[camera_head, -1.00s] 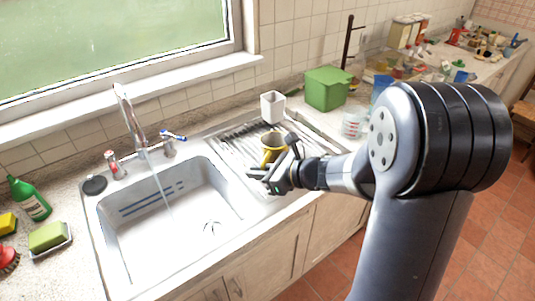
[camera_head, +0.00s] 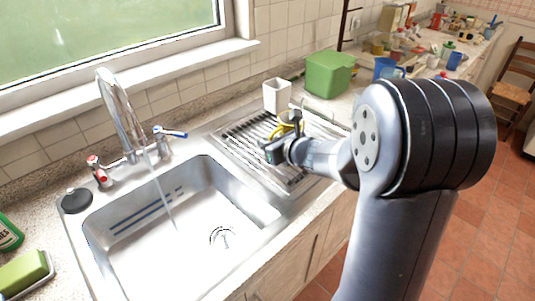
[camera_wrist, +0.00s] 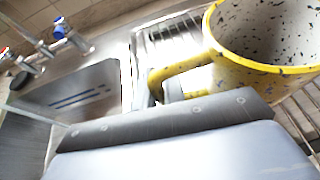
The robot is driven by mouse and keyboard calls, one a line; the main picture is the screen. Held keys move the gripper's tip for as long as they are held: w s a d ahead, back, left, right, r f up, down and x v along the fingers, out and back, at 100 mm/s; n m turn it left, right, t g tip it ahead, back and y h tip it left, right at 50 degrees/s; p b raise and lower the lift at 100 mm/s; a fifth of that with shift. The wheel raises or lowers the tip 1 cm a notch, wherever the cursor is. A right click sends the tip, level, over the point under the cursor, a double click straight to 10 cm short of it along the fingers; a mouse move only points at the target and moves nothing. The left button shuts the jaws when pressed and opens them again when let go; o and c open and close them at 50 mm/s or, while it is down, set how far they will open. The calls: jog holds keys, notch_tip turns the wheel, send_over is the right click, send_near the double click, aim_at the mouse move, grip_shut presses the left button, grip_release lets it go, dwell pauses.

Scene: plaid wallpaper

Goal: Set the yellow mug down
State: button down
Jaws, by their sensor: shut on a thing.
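The yellow mug (camera_wrist: 262,72) fills the right of the wrist view. It is speckled dark inside and looks empty. Its yellow handle (camera_wrist: 180,68) points left, and my gripper (camera_wrist: 165,98) is shut on it. In the head view my gripper (camera_head: 280,146) is over the ribbed metal drainer (camera_head: 248,142) to the right of the sink. There the mug (camera_head: 287,121) is mostly hidden behind my gripper. I cannot tell whether its base touches the drainer.
A white square cup (camera_head: 276,95) stands behind the mug, beside a green box (camera_head: 329,74). The sink (camera_head: 190,230) is left, with water running from the tap (camera_head: 118,105). The drainer's left part is bare. Blue containers (camera_head: 384,68) stand farther right.

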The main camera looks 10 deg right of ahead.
jog(key=shift+f+b, duration=0.35)
jog(key=shift+f, duration=1.45)
jog(key=shift+f, duration=0.1)
jog(key=shift+f, duration=0.15)
jog(key=c, duration=1.5)
grip_release()
jog(key=shift+r, duration=0.2)
jog(key=shift+s+r, duration=0.1)
jog(key=shift+r, duration=0.05)
jog(key=v, duration=1.1)
jog(key=shift+s+d+p, duration=0.3)
jog(key=shift+p, duration=0.1)
